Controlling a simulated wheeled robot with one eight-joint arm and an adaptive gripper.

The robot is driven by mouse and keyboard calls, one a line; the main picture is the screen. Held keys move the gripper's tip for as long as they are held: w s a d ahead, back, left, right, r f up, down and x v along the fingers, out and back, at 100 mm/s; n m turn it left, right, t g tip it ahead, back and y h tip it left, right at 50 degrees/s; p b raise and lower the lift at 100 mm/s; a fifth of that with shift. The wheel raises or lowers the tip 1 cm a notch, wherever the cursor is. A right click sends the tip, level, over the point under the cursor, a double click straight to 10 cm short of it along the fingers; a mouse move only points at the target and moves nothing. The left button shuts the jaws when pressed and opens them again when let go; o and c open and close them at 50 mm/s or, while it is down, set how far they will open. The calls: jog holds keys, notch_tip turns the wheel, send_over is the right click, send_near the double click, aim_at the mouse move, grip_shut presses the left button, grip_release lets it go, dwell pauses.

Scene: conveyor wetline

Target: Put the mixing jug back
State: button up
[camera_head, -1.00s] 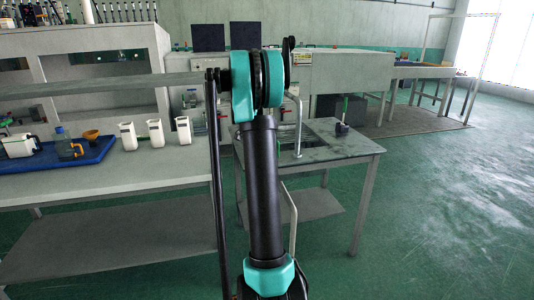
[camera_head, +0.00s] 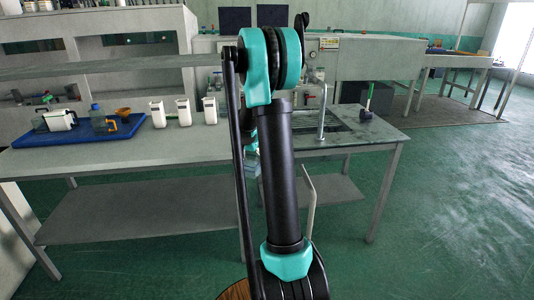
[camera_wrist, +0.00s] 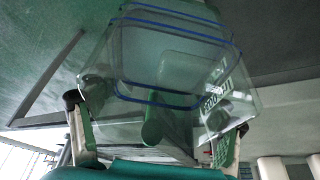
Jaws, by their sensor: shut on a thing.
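A clear see-through container with blue rim lines and printed lettering (camera_wrist: 185,70), which looks like the mixing jug, fills much of the wrist view. My gripper (camera_wrist: 157,114) is shut on it, with one finger at each side. The container looks tilted in this view. In the head view a small pale bluish clear part of it (camera_head: 252,166) shows just left of my arm, in front of the bench. My gripper's fingers are hidden behind the arm there.
A blue tray (camera_head: 78,134) holds a white jug (camera_head: 60,119), a bottle (camera_head: 98,117) and an orange funnel (camera_head: 122,111). Three white containers (camera_head: 184,112) stand on the bench (camera_head: 120,158) right of it. A sink tap (camera_head: 322,112) and green-handled brush (camera_head: 368,98) stand further right.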

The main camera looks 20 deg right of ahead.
jog(key=s+a+f+n+y, duration=0.1)
jog(key=a+f+n, duration=0.1)
jog(key=a+n, duration=0.2)
jog(key=s+a+f+n+t+y, duration=0.1)
jog(key=a+n, duration=0.4)
jog(key=a, duration=0.5)
notch_tip(320, 180, down, 3)
jog(key=shift+s+a+r+n+t+y, duration=0.2)
jog(key=shift+s+a+n+t+y, duration=0.1)
jog(key=shift+s+y, duration=0.3)
